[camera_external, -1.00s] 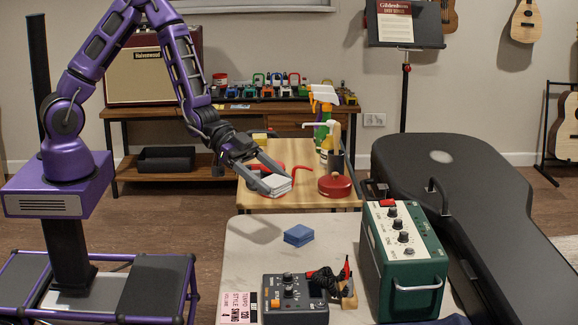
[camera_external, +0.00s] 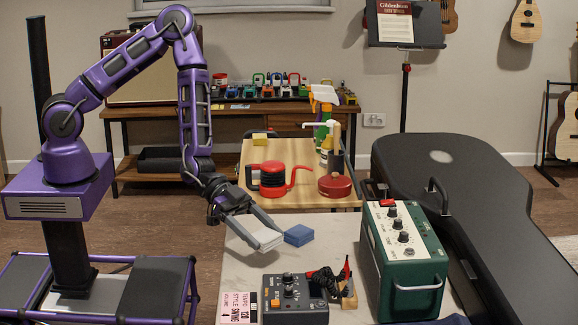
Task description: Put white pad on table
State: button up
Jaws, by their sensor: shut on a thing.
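The white pad (camera_external: 266,240) is a small square stack between the fingers of my gripper (camera_external: 256,230). My gripper is shut on it. The pad is low over the pale near table (camera_external: 240,275), just left of a blue pad (camera_external: 298,235). I cannot tell whether the white pad touches the table top or the blue pad. The wooden table (camera_external: 305,200) stands behind the pale one.
A black pedal box (camera_external: 290,298), dark cables and a green amplifier (camera_external: 405,255) stand on the pale table. A pink card (camera_external: 238,307) is at its front left. A guitar case (camera_external: 460,190) lies right.

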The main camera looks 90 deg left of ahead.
aim_at(262, 266)
jog(key=shift+f+b, duration=0.35)
jog(key=shift+f, duration=2.4)
jog(key=shift+f, duration=0.2)
jog(key=o, duration=1.2)
jog(key=shift+o, duration=0.2)
jog(key=shift+s+a+r, duration=0.1)
jog(key=shift+a+r, duration=0.05)
jog(key=shift+r, duration=0.2)
jog(key=p+v, duration=0.1)
jog(key=v, duration=1)
jog(key=shift+s+a+r, duration=0.15)
jog(key=shift+s+a, duration=0.05)
